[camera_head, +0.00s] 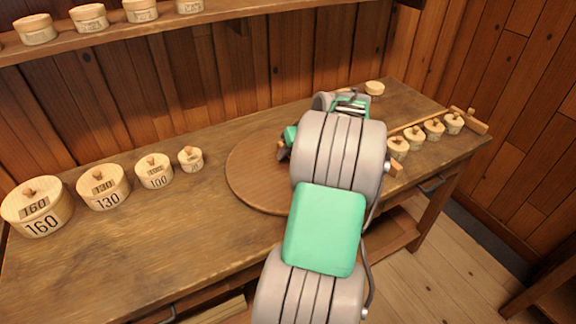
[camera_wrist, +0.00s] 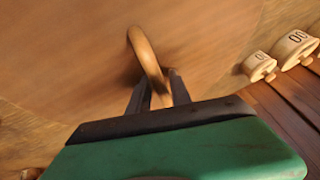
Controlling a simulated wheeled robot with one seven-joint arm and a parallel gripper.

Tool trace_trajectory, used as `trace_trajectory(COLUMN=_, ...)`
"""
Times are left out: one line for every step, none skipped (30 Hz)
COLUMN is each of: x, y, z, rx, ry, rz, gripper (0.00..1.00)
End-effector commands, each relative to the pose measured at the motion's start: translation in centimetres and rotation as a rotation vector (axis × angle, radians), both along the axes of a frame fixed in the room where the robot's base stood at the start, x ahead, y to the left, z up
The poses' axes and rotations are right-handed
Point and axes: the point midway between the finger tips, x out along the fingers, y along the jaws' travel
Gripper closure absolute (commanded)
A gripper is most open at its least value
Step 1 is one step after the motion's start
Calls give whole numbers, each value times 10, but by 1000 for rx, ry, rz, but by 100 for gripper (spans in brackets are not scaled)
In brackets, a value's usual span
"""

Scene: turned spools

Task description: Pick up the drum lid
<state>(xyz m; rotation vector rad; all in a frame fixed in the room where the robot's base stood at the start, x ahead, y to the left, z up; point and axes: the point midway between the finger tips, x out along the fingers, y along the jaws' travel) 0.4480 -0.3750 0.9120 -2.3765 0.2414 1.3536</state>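The drum lid appears to be the large round wooden disc (camera_head: 255,180) on the workbench. It is partly hidden behind my arm in the head view. In the wrist view the disc (camera_wrist: 70,50) fills most of the picture, and a curved wooden handle (camera_wrist: 143,48) stands up from it. My gripper (camera_wrist: 160,78) is at this handle, one dark finger on each side. The fingers are close together and appear shut on the handle. In the head view my arm mostly hides the gripper. I cannot tell whether the disc is clear of the bench.
Numbered round wooden boxes stand at the left of the workbench (camera_head: 190,260), such as the 160 box (camera_head: 38,212). Several small knobbed pieces (camera_head: 434,129) stand in a row at the right, beside a wooden rail. A shelf (camera_head: 130,36) with more boxes runs along the back wall.

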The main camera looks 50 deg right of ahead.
Motion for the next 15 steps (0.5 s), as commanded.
trace_trajectory(x=0, y=0, z=0, rx=0, ry=0, rz=0, gripper=75)
trace_trajectory(x=0, y=0, z=0, rx=0, ry=0, rz=0, gripper=75)
trace_trajectory(x=0, y=0, z=0, rx=0, ry=0, rz=0, gripper=78)
trace_trajectory(x=0, y=0, z=0, rx=0, ry=0, rz=0, gripper=80)
trace_trajectory(x=0, y=0, z=0, rx=0, ry=0, rz=0, gripper=82)
trace_trajectory(x=0, y=0, z=0, rx=0, ry=0, rz=0, gripper=86)
trace_trajectory(x=0, y=0, z=0, rx=0, ry=0, rz=0, gripper=88)
trace_trajectory(x=0, y=0, z=0, rx=0, ry=0, rz=0, gripper=91)
trace_trajectory(x=0, y=0, z=0, rx=0, ry=0, rz=0, gripper=94)
trace_trajectory(x=0, y=0, z=0, rx=0, ry=0, rz=0, gripper=96)
trace_trajectory(x=0, y=0, z=0, rx=0, ry=0, rz=0, gripper=99)
trace_trajectory(x=0, y=0, z=0, rx=0, ry=0, rz=0, gripper=100)
trace_trajectory(x=0, y=0, z=0, rx=0, ry=0, rz=0, gripper=100)
trace_trajectory(x=0, y=0, z=0, rx=0, ry=0, rz=0, gripper=100)
trace_trajectory(x=0, y=0, z=0, rx=0, ry=0, rz=0, gripper=100)
